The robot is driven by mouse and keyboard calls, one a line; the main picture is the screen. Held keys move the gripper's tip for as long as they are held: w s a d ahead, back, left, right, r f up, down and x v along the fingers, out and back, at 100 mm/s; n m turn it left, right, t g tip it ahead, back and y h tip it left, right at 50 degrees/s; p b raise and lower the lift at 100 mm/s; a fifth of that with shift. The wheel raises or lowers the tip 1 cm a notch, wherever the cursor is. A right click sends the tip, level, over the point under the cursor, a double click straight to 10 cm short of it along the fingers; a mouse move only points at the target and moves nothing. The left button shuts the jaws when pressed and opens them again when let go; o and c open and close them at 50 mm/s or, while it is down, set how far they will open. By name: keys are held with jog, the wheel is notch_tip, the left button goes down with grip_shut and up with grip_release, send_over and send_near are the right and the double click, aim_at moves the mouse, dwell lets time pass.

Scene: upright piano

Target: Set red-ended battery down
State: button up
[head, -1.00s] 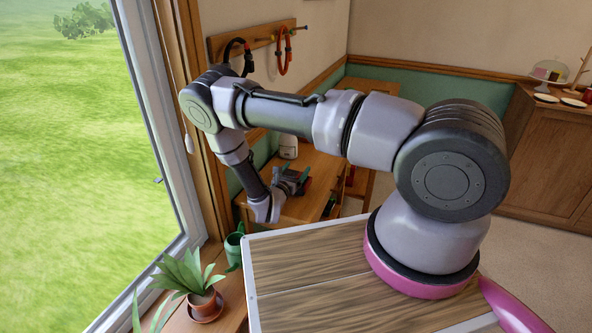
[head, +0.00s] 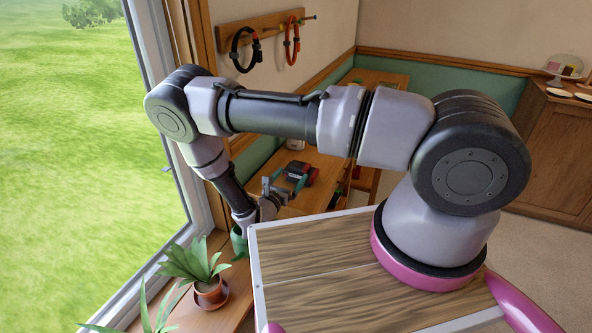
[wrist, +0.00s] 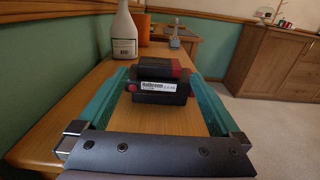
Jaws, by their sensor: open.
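The red-ended battery (wrist: 160,84) is a dark block with red at its ends and a white label. It rests on the wooden bench (wrist: 65,122). In the head view the battery (head: 300,171) shows just beyond my gripper (head: 291,182). In the wrist view my gripper (wrist: 160,76) is open, with one teal finger on each side of the battery. Gaps show between the fingers and the battery, so it is not gripped. The battery's far side is hidden.
A white bottle (wrist: 124,32) and an orange object (wrist: 143,28) stand farther along the bench. A potted plant (head: 197,264) and a green watering can (head: 239,243) stand near the window. The bench's right edge drops to the floor (wrist: 247,106).

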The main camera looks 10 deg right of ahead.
jog(key=shift+s+a, duration=0.35)
jog(key=shift+s, duration=0.1)
jog(key=s+d+r+m+g, duration=0.2)
jog(key=d+r+m+g, duration=0.3)
jog(key=r, duration=0.4)
jog(key=s+d+r+m+g, duration=0.1)
jog(key=d+r+m+g, duration=0.1)
jog(key=r+m+g, duration=0.4)
jog(key=s+d+r+m+g, duration=0.2)
jog(key=d+r+m+g, duration=0.15)
jog(key=r+m, duration=0.55)
jog(key=s+r+m+t+y, duration=0.3)
jog(key=s+r+m+y, duration=0.3)
jog(key=r, duration=0.7)
jog(key=s+r+m+t+y, duration=0.4)
jog(key=s+r+m+y, duration=0.2)
jog(key=s+r, duration=0.4)
jog(key=shift+s+r+m+y, duration=0.15)
jog(key=shift+r+m+y, duration=0.25)
jog(key=shift+r, duration=1.9)
jog(key=shift+d, duration=0.1)
